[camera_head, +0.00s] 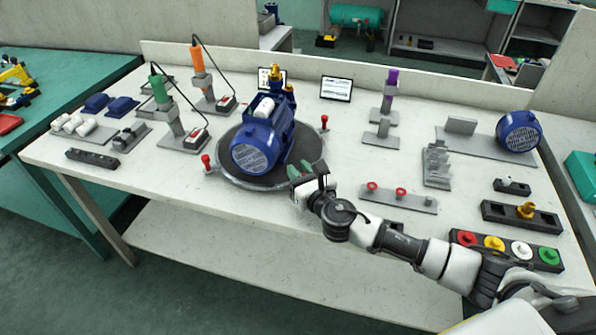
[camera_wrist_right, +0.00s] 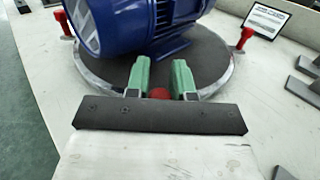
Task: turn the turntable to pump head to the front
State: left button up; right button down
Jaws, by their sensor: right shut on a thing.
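The turntable (camera_head: 228,172) is a dark round plate with a pale rim near the table's front edge. A blue pump (camera_head: 275,150) lies on it, its round grille end turned to the front left and its brass fitting (camera_head: 275,74) at the back. Red knobs stand at the rim, one at the left (camera_head: 206,163) and one at the back right (camera_head: 324,122). My right gripper (camera_head: 303,172) is at the rim's front right. In the right wrist view its green fingers (camera_wrist_right: 158,82) are shut on another red knob (camera_wrist_right: 158,93), largely hidden in the head view. My left gripper is out of view.
Tool stands (camera_head: 168,122) are behind and left of the turntable. A rail with red knobs (camera_head: 399,200) lies right of my gripper. A second blue motor (camera_head: 518,131) and a row of coloured buttons (camera_head: 507,250) are further right.

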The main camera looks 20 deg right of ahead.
jog(key=d, duration=0.2)
jog(key=w+d, duration=0.1)
jog(key=d, duration=0.1)
jog(key=shift+w+d, duration=0.1)
jog(key=shift+w, duration=0.05)
jog(key=c, duration=1)
grip_release()
jog(key=s, duration=0.3)
jog(key=s+d, duration=0.1)
jog(key=s, duration=0.3)
jog(key=s+b, duration=0.1)
jog(key=s, duration=0.2)
jog(key=shift+s+d, duration=0.2)
jog(key=shift+s, duration=0.2)
